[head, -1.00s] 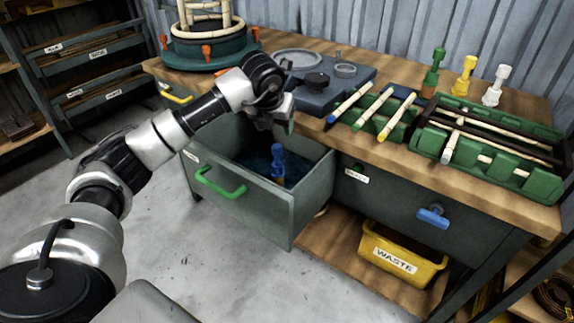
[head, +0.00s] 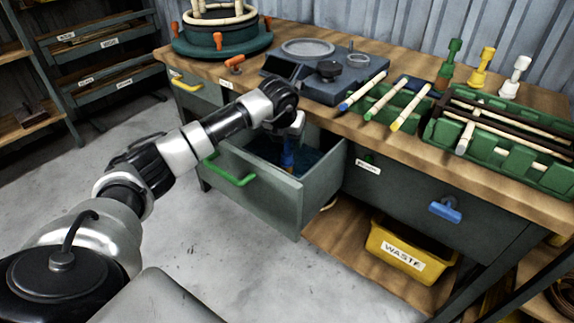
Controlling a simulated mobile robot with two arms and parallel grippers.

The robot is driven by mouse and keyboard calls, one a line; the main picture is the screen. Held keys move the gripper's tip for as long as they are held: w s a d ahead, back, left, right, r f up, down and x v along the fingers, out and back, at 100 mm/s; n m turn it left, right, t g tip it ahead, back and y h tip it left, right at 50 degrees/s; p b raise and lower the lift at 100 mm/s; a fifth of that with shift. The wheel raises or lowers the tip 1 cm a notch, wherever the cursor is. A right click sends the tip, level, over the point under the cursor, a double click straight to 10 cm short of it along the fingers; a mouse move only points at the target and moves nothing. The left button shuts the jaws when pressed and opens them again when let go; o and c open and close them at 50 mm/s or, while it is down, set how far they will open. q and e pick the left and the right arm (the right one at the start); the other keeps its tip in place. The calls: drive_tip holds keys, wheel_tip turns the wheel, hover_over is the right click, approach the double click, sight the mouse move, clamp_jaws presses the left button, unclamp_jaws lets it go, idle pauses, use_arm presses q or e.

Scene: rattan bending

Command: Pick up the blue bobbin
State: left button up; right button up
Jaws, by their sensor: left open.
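The blue bobbin (head: 287,157) stands upright inside the open drawer (head: 262,196) with the green handle. My left arm reaches in from the left. My left gripper (head: 295,132) is open and points down just above the bobbin, over the drawer. The arm's wrist hides part of the drawer's back, and the fingertips are small, so I cannot tell whether they touch the bobbin's top. My right gripper is out of view.
The workbench (head: 410,152) holds a round jig (head: 222,42), a green rack (head: 510,150), and green, yellow and white bobbins (head: 449,62). A closed drawer with a blue handle (head: 445,209) is to the right. A yellow waste bin (head: 408,262) sits below.

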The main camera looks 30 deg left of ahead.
use_arm(q)
drive_tip(key=shift+c, duration=0.3)
drive_tip(key=shift+r, duration=0.1)
clamp_jaws()
